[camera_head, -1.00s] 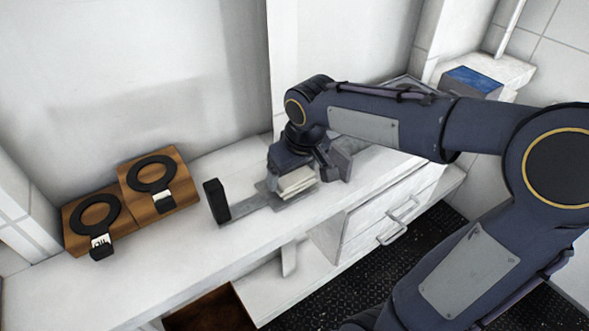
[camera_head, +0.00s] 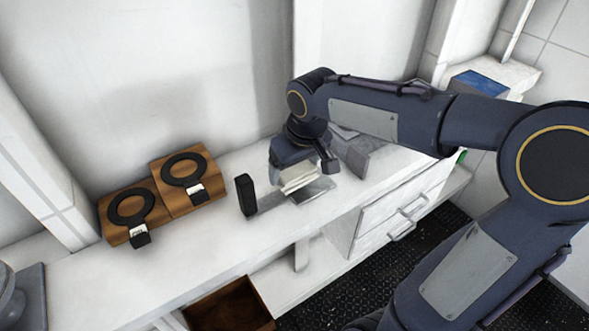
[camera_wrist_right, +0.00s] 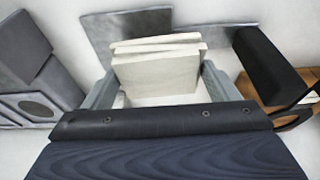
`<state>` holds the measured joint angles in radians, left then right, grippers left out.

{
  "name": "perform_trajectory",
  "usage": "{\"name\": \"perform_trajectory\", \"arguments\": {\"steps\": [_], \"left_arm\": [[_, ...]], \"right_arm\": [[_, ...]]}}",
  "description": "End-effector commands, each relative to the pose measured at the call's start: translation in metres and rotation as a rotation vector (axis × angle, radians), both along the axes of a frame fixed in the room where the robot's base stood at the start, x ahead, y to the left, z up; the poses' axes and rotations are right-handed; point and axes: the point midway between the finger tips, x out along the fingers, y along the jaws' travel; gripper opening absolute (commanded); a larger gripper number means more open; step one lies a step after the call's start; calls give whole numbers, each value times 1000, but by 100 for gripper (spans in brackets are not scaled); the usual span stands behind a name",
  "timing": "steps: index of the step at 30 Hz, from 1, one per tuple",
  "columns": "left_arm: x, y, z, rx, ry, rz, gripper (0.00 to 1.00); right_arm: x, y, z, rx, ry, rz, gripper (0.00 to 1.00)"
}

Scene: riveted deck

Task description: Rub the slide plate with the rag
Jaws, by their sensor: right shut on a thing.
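The rag (camera_head: 298,178) is a folded cream-white block. My right gripper (camera_head: 296,184) is shut on it; in the right wrist view the rag (camera_wrist_right: 160,72) stands between the two grey fingers. The slide plate (camera_head: 318,190) is a flat grey metal plate with a narrower strip and an upright black handle (camera_head: 246,195) at its left end. It lies on the white counter (camera_head: 190,262). The rag is right over the plate's wide part; whether it touches is hard to tell. The plate (camera_wrist_right: 128,30) shows behind the rag in the wrist view. My left gripper is not in view.
Two wooden blocks with black rings (camera_head: 130,207) (camera_head: 185,170) stand at the counter's back left. A grey block-like thing (camera_head: 357,150) is behind my right gripper. A drawer unit (camera_head: 385,212) and an open brown bin (camera_head: 230,306) are below.

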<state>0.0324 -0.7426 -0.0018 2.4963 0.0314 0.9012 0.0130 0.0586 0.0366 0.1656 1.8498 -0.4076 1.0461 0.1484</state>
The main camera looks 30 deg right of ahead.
Motion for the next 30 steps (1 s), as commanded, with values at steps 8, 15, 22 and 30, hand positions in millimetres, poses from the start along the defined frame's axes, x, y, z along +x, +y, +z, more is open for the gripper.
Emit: {"name": "perform_trajectory", "arguments": {"steps": [8,15,22,30], "left_arm": [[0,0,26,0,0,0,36],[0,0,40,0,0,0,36],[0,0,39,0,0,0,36],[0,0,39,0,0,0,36]], "right_arm": [[4,-1,30,1,-2,1,60],[6,-2,46,1,-2,1,60],[6,-2,46,1,-1,1,60],[6,-2,46,1,-2,1,60]]}}
